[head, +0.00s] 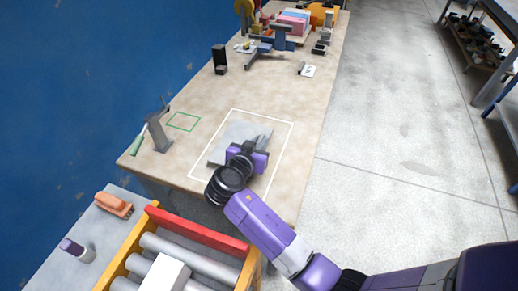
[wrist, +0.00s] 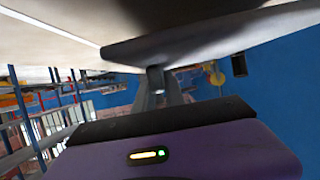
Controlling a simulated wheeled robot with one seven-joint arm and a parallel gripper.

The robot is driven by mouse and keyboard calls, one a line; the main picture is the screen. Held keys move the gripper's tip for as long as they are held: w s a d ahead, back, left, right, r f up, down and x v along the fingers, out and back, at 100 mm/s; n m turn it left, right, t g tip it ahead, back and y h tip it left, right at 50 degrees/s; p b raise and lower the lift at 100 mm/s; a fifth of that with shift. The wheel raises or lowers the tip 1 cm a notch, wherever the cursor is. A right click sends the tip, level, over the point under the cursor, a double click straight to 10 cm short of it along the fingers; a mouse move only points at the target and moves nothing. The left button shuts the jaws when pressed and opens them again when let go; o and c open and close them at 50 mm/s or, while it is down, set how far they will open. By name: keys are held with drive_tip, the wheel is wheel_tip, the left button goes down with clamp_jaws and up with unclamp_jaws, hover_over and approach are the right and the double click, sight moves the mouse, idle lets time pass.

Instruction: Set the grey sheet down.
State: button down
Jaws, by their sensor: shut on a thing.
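The grey sheet (head: 232,131) shows in the head view over the near part of the workbench, inside a white square outline (head: 291,134). It is turned slightly against the outline. My gripper (head: 248,147) is shut on the sheet and covers part of it. In the wrist view my fingers (wrist: 158,80) meet the dark face of the sheet (wrist: 200,32), and the pale bench top (wrist: 50,38) is close beyond it. I cannot tell whether the sheet touches the bench.
A small green outline (head: 183,121) and a grey upright block (head: 158,134) are left of the white outline. A black stand (head: 219,59) and coloured blocks (head: 293,22) are farther back. A roller frame (head: 190,228) with a red bar stands at the near side.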

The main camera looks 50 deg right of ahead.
drive_tip(key=shift+f, duration=1.6)
drive_tip(key=shift+f, duration=0.1)
drive_tip(key=c, duration=1.4)
unclamp_jaws()
drive_tip(key=shift+a, duration=0.1)
drive_tip(key=b+v, duration=0.1)
drive_tip(key=v, duration=0.6)
drive_tip(key=shift+s+a+r, duration=0.1)
drive_tip(key=shift+s+r, duration=0.05)
drive_tip(key=shift+r, duration=0.1)
